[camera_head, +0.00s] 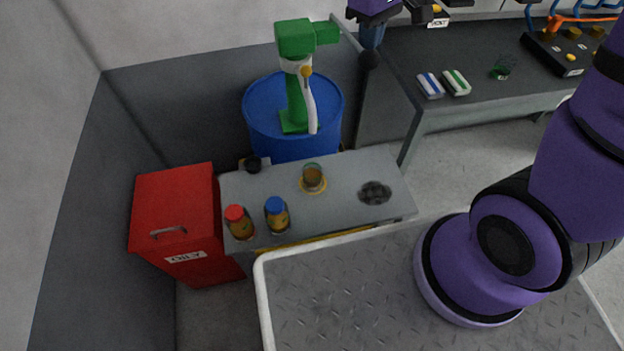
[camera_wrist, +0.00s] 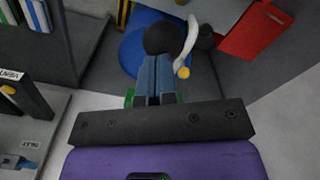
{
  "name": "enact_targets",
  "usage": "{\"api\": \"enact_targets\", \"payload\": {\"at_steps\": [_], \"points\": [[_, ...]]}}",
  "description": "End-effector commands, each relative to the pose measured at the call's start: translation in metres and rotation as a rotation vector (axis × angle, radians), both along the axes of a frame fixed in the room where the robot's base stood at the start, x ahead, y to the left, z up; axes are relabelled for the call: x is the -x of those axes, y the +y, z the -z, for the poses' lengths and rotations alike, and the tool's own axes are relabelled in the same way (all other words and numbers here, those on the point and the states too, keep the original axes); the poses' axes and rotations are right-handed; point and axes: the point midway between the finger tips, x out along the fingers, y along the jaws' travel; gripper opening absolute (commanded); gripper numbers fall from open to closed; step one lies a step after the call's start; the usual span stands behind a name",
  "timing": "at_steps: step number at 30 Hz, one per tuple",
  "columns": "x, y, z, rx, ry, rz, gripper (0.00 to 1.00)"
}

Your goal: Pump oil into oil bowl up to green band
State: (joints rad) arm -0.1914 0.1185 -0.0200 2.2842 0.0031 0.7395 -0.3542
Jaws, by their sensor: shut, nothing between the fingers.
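A green hand pump (camera_head: 295,88) stands on a blue drum (camera_head: 262,128). A curved white part with an orange knob (camera_head: 306,71) hangs down its front, its lower end above the bench. A small glass bowl (camera_head: 313,178) with amber liquid stands on an orange ring on the bench, below that white part; I cannot make out a green band or the exact level. My gripper (camera_head: 369,60) is shut and empty, right of the pump head and apart from it.
The grey bench (camera_head: 345,210) holds red-capped (camera_head: 240,222) and blue-capped (camera_head: 277,215) jars, a black item (camera_head: 253,164) and a dark round patch (camera_head: 374,192). A red cabinet (camera_head: 174,220) stands left. A dark table (camera_head: 460,95) at right bears small boxes and a greenish glass (camera_head: 502,68).

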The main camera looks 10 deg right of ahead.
Motion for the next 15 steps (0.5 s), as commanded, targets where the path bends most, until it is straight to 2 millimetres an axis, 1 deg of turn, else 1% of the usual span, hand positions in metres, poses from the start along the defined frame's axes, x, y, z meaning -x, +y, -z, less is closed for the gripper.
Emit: {"api": "enact_targets", "payload": {"at_steps": [3, 15], "points": [[-0.001, 0.0, -0.011, 0.0, -0.002, 0.0, 0.0], [-0.004, 0.0, -0.045, 0.0, -0.001, 0.0, 0.0]]}}
